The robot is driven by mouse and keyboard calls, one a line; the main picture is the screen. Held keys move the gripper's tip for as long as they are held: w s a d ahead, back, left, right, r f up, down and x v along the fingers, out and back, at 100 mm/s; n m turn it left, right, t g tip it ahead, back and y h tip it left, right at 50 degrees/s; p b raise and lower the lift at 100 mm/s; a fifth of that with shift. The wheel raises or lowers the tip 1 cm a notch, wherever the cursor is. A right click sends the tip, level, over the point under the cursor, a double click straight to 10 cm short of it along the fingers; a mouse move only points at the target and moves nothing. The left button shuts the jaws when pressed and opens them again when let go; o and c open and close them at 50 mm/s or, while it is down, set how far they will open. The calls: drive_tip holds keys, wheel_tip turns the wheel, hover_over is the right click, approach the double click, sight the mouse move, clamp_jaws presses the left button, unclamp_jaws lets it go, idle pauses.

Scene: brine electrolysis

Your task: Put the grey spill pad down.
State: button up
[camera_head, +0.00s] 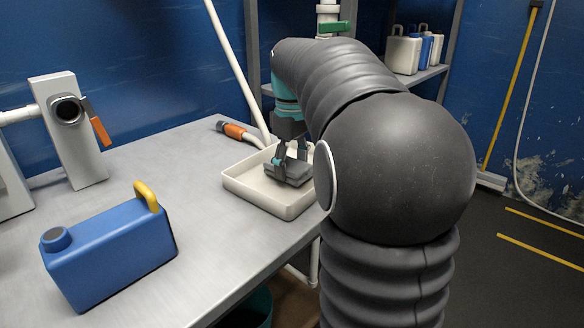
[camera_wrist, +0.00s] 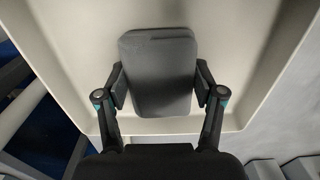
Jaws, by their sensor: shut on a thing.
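The grey spill pad (camera_wrist: 160,72) is a dark, rounded block held between the two fingers of my gripper (camera_wrist: 160,92) in the wrist view. In the head view the pad (camera_head: 289,173) is within the walls of a white tray (camera_head: 247,193) on the metal table. My gripper (camera_head: 290,160) is shut on the pad from above. I cannot tell whether the pad touches the tray floor. My arm hides the right part of the tray in the head view.
A blue jerrycan (camera_head: 112,250) with a yellow handle stands at the table's front left. A grey post (camera_head: 75,135) with an orange lever stands behind it. An orange-collared hose end (camera_head: 236,131) lies behind the tray. The table between jerrycan and tray is clear.

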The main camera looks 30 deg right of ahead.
sight(292, 164)
drive_tip(key=shift+f, duration=0.25)
drive_tip(key=o, duration=1)
wheel_tip(292, 164, up, 12)
drive_tip(key=shift+r+p, duration=0.1)
drive_tip(key=shift+p, duration=1.05)
